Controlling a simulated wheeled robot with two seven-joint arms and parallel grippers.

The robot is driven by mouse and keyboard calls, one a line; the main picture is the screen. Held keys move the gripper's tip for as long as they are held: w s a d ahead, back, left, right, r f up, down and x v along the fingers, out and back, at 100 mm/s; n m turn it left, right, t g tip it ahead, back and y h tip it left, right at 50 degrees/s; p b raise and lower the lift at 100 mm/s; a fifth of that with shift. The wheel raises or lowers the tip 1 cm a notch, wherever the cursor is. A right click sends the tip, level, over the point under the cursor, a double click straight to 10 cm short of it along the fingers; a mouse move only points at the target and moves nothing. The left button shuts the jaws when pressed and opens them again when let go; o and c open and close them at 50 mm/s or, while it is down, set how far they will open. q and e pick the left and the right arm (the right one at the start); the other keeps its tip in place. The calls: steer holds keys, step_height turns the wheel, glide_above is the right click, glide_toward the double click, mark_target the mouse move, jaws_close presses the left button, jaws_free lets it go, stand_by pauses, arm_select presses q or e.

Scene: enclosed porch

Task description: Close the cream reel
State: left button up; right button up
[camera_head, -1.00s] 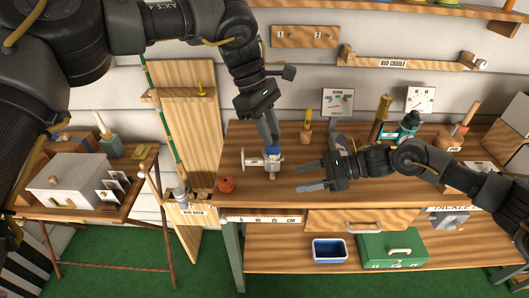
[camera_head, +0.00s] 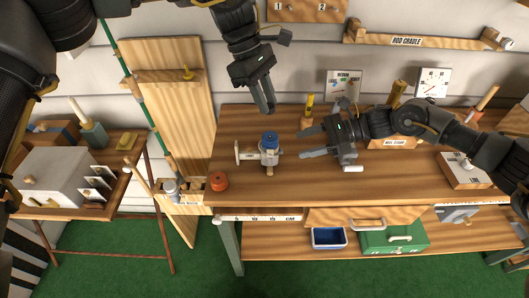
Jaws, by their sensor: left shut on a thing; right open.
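The cream reel (camera_head: 267,157) stands on the workbench left of centre, with a pale side arm pointing left. A blue round part (camera_head: 270,137) sits on its top; I cannot tell how firmly it is seated. My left gripper (camera_head: 269,108) hangs just above the blue part, apart from it, with its fingers close together. What lies between them is too small to make out. My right gripper (camera_head: 310,143) is open and empty to the right of the reel, its fingers pointing left towards it.
An orange-red round thing (camera_head: 219,181) lies at the bench's left end, by the rod rack (camera_head: 190,202). Several tools and cards stand along the back. A blue tray (camera_head: 329,238) and a green box (camera_head: 394,239) are on the lower shelf. The front bench top is fairly clear.

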mark_target(279, 150)
steer(key=x, duration=1.1)
steer(key=shift+c, duration=0.5)
jaws_close()
